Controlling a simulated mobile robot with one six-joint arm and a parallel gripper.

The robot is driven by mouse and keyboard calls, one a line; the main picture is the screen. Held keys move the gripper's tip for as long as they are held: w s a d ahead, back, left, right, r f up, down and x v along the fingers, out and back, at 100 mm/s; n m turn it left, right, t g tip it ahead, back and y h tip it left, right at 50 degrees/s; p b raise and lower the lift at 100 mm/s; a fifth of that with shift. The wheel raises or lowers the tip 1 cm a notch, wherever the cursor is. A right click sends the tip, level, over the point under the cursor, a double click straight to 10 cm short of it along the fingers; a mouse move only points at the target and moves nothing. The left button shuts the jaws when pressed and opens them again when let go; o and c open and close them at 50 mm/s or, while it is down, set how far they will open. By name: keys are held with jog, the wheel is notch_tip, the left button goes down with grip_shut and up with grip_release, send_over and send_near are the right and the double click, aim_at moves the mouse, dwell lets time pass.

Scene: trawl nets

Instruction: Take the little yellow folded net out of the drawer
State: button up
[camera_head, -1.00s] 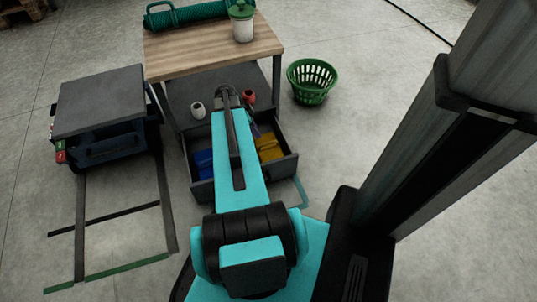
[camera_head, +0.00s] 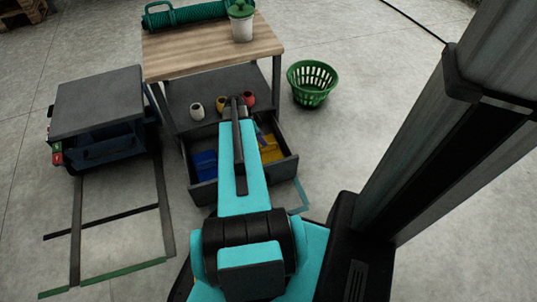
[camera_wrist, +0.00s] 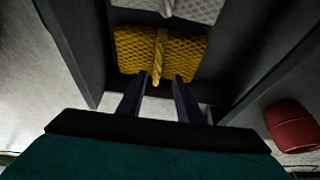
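The little yellow folded net (camera_head: 270,149) lies in the right part of the open drawer (camera_head: 285,171), partly hidden by my arm in the head view. In the wrist view the yellow net (camera_wrist: 185,55) is whole, with a yellow tie band standing across its middle. My gripper (camera_wrist: 159,80) is open and empty. Its two dark fingers point at the net, one on each side of the lower end of the band. I cannot tell whether the fingertips touch the net. In the head view the gripper is mostly hidden behind my arm.
A blue net (camera_head: 204,164) lies in the drawer's left part. A pale grey net (camera_wrist: 195,9) lies beyond the yellow one. Drawer walls are close on both sides. Several floats, one red (camera_head: 249,99), sit on the shelf above. A green basket (camera_head: 312,83) stands right.

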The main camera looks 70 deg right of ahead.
aim_at(268, 150)
jog(key=shift+x, duration=1.05)
jog(key=shift+f, duration=0.15)
jog(key=shift+s+b+x, duration=0.2)
jog(key=shift+b+x, duration=0.65)
jog(key=shift+x, duration=0.35)
jog(key=shift+s+b+x, duration=0.2)
jog(key=shift+b+x, duration=0.6)
jog(key=shift+x, duration=0.45)
grip_shut()
